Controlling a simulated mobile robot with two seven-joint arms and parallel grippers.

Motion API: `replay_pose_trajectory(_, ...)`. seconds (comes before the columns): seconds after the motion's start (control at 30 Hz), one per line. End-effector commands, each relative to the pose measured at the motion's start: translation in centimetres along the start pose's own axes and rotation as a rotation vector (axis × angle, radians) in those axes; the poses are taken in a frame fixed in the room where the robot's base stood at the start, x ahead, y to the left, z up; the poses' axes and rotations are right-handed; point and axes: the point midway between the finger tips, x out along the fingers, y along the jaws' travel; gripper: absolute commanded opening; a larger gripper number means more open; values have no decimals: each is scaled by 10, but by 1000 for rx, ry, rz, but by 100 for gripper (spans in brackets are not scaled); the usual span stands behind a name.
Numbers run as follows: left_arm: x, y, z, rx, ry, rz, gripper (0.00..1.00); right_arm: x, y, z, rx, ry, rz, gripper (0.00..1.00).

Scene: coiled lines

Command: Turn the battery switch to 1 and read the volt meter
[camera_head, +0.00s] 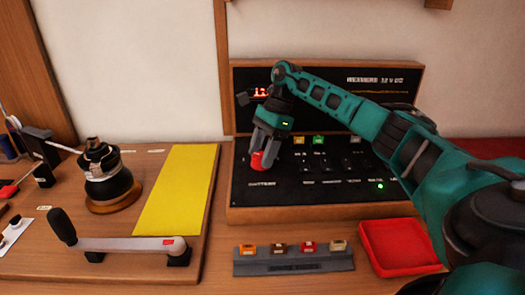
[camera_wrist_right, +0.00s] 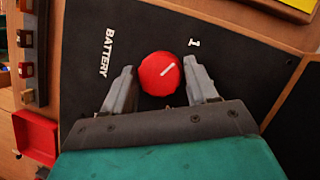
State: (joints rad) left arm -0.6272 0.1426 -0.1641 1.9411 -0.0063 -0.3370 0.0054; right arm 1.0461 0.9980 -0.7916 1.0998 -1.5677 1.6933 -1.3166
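The battery switch is a round red knob (camera_head: 258,161) at the left of the black panel (camera_head: 300,196). Narrow gaps seem to separate fingers and knob. The volt meter (camera_head: 261,92) shows lit red digits, partly hidden by my right arm and too small to read surely. My left gripper is not in view.
A green light (camera_head: 380,186) glows on the panel. A grey rack (camera_head: 293,264) with several coloured pieces and a red tray (camera_head: 402,247) stand in front. A winch (camera_head: 108,180), crank handle (camera_head: 120,243) and yellow sheet (camera_head: 178,190) lie left. My right arm crosses the panel's right side.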

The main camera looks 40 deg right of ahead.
Motion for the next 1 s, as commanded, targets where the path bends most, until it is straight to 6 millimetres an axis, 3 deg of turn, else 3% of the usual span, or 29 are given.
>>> replay_pose_trajectory(0.2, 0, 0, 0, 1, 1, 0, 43, 0, 0, 0, 1, 0, 0, 77)
replay_pose_trajectory(0.53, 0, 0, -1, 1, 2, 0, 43, -8, 0, 0, 2, 0, -1, 77)
replay_pose_trajectory(1.0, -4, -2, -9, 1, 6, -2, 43, -104, 0, 1, 2, -1, -3, 77)
